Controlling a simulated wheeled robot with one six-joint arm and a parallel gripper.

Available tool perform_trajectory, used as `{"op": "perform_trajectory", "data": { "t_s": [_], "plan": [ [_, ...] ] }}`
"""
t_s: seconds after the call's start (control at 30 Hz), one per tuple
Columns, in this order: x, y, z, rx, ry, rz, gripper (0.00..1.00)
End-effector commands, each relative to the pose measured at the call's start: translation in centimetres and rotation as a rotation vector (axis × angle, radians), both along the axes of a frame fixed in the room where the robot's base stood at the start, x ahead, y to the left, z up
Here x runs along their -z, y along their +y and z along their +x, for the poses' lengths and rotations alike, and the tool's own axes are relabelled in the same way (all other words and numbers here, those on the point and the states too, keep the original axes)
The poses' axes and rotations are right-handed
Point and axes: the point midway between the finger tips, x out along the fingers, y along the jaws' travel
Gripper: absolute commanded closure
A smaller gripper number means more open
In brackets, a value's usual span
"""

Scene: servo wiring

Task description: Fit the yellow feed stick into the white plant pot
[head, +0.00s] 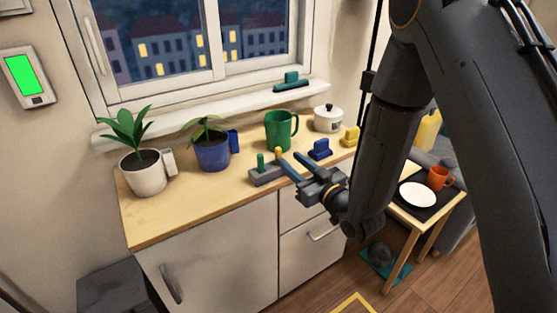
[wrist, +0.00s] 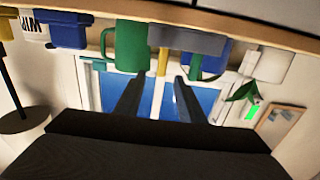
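The yellow feed stick (head: 278,153) stands upright in a grey holder block (head: 266,176), beside a green stick (head: 261,160). The white plant pot (head: 146,180) with a leafy plant stands at the left end of the counter. My gripper (head: 289,158) is open and empty, its fingertips just right of the yellow stick. The wrist view is upside down; there the yellow stick (wrist: 162,62) shows ahead of the gap between my two fingers (wrist: 155,82). The grey holder (wrist: 188,40) and the white pot (wrist: 273,66) also show there. I cannot tell whether a finger touches the stick.
A blue pot (head: 212,153) with a drooping plant stands between the white pot and the holder. A green mug (head: 279,131), a blue block (head: 319,150), a yellow block (head: 350,136) and a lidded white pot (head: 328,119) stand behind and to the right. The counter's front left is clear.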

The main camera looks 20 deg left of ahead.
Motion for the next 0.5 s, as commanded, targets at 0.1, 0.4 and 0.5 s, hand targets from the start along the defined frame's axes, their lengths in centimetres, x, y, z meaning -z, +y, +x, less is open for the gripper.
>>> {"op": "perform_trajectory", "data": {
  "t_s": [0.1, 0.4, 0.5],
  "plan": [
    [-0.1, 1.1, 0.7, -0.003, -0.001, 0.0, 0.64],
    [-0.3, 4.0, 2.8, -0.002, 0.0, 0.0, 0.64],
    [-0.2, 5.0, 3.8, 0.0, -0.001, 0.0, 0.64]
  ]
}}
